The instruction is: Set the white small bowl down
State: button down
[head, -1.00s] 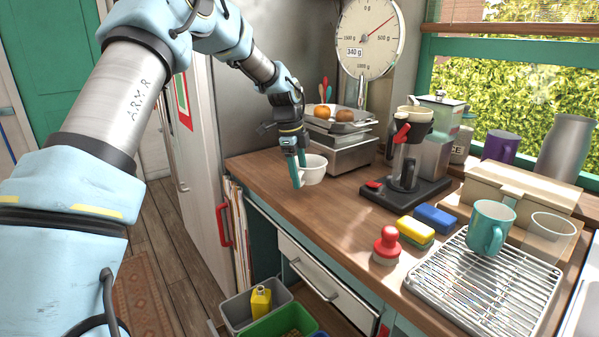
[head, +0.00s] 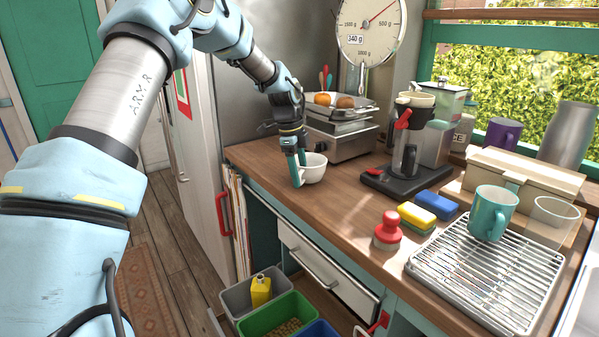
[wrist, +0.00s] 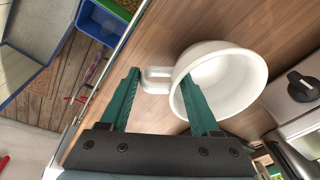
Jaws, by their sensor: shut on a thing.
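The white small bowl (head: 313,168) has a side handle and is upright at the left end of the wooden counter, in front of the kitchen scale. My gripper (head: 297,177) points down at the bowl's left side and is shut on it. In the wrist view, the bowl (wrist: 228,82) lies to the right, with its handle between the two teal fingers (wrist: 158,82). The right finger overlaps the bowl's near rim. The bowl looks empty. Its underside is hidden, so I cannot tell whether it touches the counter.
The scale (head: 340,137) holds round brown items behind the bowl. A coffee maker (head: 405,165) stands to the right. A red-knobbed brush (head: 388,232), sponges (head: 417,217) and a drying rack (head: 487,280) are nearer. The counter (head: 345,205) around the bowl's front and right is clear.

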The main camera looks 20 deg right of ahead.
jog(key=shift+f, duration=0.3)
jog(key=shift+f, duration=0.25)
dwell(0.4)
jog(key=shift+c, duration=0.2)
grip_release()
jog(key=shift+b, duration=0.3)
notch_tip(320, 180, up, 11)
jog(key=a+b, duration=0.1)
jog(key=b, duration=0.2)
jog(key=shift+w+a+f, duration=0.2)
jog(key=shift+w+a, duration=0.1)
jog(key=shift+a, duration=0.1)
jog(key=shift+c, duration=0.2)
